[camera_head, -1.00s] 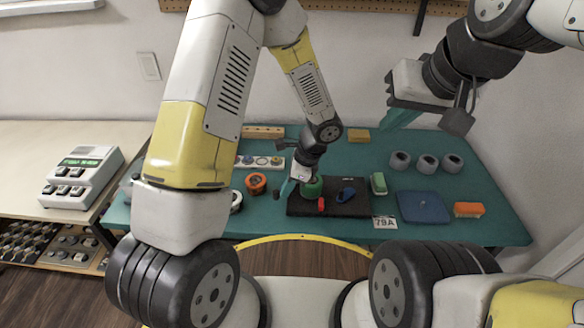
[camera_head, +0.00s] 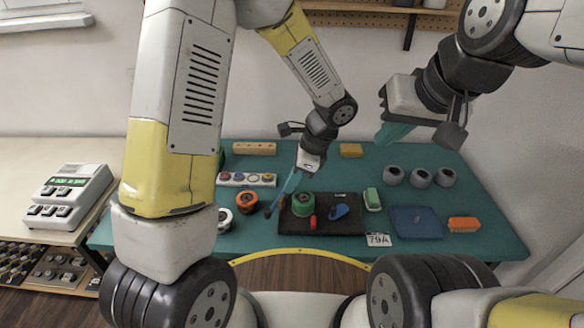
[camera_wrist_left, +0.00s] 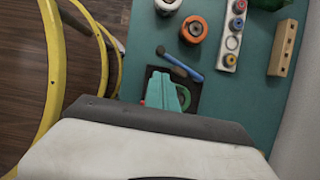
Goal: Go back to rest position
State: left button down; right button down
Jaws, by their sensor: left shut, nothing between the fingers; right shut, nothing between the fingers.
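My left gripper (camera_head: 291,182) has teal fingers, shut and empty. It hangs above the back left of the black mat (camera_head: 345,227), close to the green roll (camera_head: 303,204) and apart from it. In the left wrist view the shut fingers (camera_wrist_left: 165,92) cover part of the mat and the green roll (camera_wrist_left: 184,97). My right gripper (camera_head: 394,132), also with teal fingers, is shut and empty, high above the right rear of the table. A red piece (camera_head: 313,222) and a blue piece (camera_head: 339,211) lie on the mat.
An orange roll (camera_head: 246,201), a white roll (camera_head: 224,218) and a blue-handled tool (camera_wrist_left: 182,65) lie left of the mat. A button strip (camera_head: 247,179) is behind. Grey rings (camera_head: 420,177), a blue pad (camera_head: 417,223) and an orange brush (camera_head: 464,224) are right.

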pick_arm(q)
jog(key=s+a+r+n+t+h, duration=0.2)
jog(key=s+a+r+n, duration=0.2)
jog(key=r+n, duration=0.2)
jog(key=s+a+r+n+t+h, duration=0.2)
jog(key=r+n, duration=0.4)
jog(key=r, duration=0.3)
jog(key=s+a+r+n+t+h, duration=0.2)
jog(key=s+a+r+n, duration=0.3)
jog(key=r, duration=0.3)
jog(key=shift+s+a+r+n+h, duration=0.2)
jog(key=shift+s+a+n+h, duration=0.15)
jog(key=shift+s, duration=0.5)
